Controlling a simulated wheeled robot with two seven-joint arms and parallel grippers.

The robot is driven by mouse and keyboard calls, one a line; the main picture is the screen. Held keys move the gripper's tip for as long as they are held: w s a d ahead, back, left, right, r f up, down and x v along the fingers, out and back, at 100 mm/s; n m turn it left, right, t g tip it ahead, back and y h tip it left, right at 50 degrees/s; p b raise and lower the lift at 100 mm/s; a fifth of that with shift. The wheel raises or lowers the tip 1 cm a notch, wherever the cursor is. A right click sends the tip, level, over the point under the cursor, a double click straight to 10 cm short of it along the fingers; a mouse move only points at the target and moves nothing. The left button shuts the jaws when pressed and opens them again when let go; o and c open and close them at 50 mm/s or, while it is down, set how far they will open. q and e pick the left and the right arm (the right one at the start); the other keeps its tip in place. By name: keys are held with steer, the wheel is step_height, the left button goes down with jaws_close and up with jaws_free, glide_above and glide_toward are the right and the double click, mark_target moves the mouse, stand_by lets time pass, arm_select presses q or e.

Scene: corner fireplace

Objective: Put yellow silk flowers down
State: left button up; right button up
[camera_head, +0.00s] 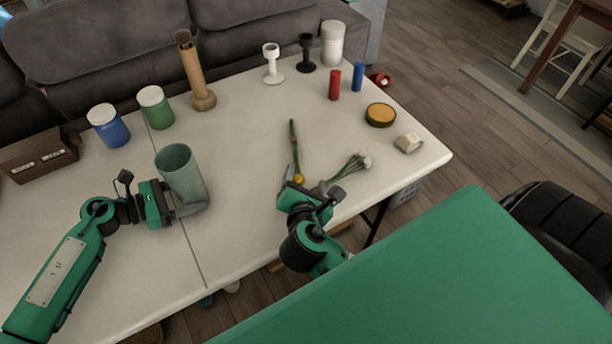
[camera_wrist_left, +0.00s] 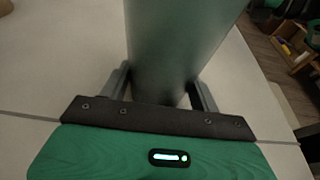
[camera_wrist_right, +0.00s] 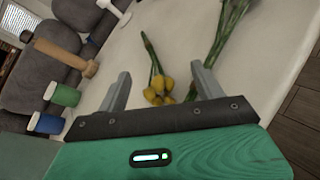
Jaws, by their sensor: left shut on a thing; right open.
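The yellow silk flowers (camera_head: 297,178) lie on the white table, their green stems pointing away from me. In the right wrist view the yellow blooms (camera_wrist_right: 158,90) sit between the spread fingers of my right gripper (camera_wrist_right: 160,92), which is open. In the head view my right gripper (camera_head: 297,186) is at the bloom end, partly hiding the blooms. My left gripper (camera_head: 192,203) is shut on a grey-green vase (camera_head: 180,170), which stands upright or nearly so; it also fills the left wrist view (camera_wrist_left: 180,45). I cannot tell if the vase touches the table.
A bunch of pale flowers (camera_head: 352,168) lies right of the yellow ones. Blue (camera_head: 110,128) and green (camera_head: 155,108) jars, a wooden vase (camera_head: 198,80), candle holders, red and blue cylinders and a round tin (camera_head: 380,115) stand farther back. The table's middle is clear.

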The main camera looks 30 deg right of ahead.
steer(key=v, duration=0.9)
steer(key=shift+s+a+r, duration=0.15)
steer(key=shift+s+a, duration=0.05)
steer(key=shift+a, duration=0.05)
